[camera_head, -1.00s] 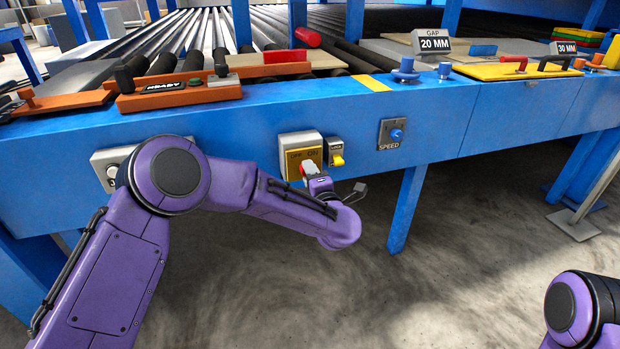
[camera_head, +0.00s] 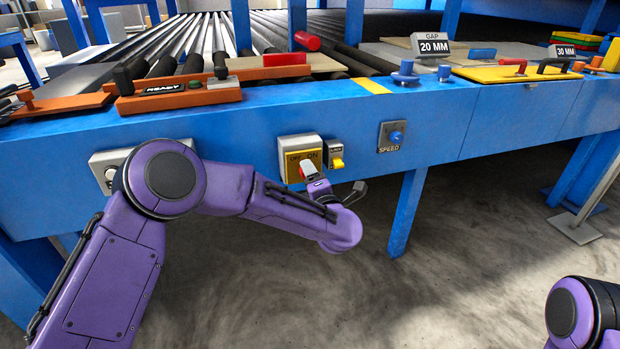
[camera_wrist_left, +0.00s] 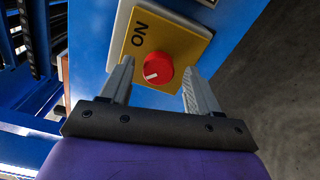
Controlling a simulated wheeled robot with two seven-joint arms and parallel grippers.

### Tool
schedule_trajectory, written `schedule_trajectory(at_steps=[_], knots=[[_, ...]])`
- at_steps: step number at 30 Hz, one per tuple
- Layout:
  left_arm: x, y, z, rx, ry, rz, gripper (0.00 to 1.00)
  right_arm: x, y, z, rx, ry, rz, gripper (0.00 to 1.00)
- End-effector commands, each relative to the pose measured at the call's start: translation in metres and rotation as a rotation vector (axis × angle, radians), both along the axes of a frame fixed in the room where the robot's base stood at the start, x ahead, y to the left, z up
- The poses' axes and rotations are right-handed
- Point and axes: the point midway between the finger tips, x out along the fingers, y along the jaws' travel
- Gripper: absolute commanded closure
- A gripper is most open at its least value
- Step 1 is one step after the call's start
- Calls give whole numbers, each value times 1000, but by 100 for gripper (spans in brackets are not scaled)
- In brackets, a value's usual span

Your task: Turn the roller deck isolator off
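The roller deck isolator is a yellow plate (camera_head: 292,160) on a grey box on the blue front beam, marked OFF and ON. Its round red knob (camera_wrist_left: 158,68) is clear in the wrist view, with a white mark at its left side; ON is above and left of it there. In the head view my gripper mostly hides the knob. My left gripper (camera_wrist_left: 159,76) is open, one finger on each side of the knob, with a small gap seen on both sides. I cannot tell how far the fingertips reach along it. My right gripper is out of view.
A small yellow lock switch (camera_head: 337,162) sits just right of the isolator, and a blue SPEED knob (camera_head: 396,137) farther right. A grey box with a round button (camera_head: 111,173) is to the left, partly behind my arm. Below the beam is open floor.

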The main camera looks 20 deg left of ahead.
Motion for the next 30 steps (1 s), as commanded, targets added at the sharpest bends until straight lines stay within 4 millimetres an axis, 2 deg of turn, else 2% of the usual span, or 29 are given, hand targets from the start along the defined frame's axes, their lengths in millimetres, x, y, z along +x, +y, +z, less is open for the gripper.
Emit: schedule_trajectory(at_steps=[10, 13, 21, 25, 30], knots=[[-4, -3, 2, 2, -1, -1, 37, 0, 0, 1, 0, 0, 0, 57], [-17, -13, 3, 3, -1, -3, 37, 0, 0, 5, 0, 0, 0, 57], [-70, -48, 2, 4, 0, -3, 37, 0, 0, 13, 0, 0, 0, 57], [-83, -57, 1, 1, 0, -1, 37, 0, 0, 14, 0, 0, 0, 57], [-88, -60, 0, 1, -1, 0, 37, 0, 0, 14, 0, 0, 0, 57]])
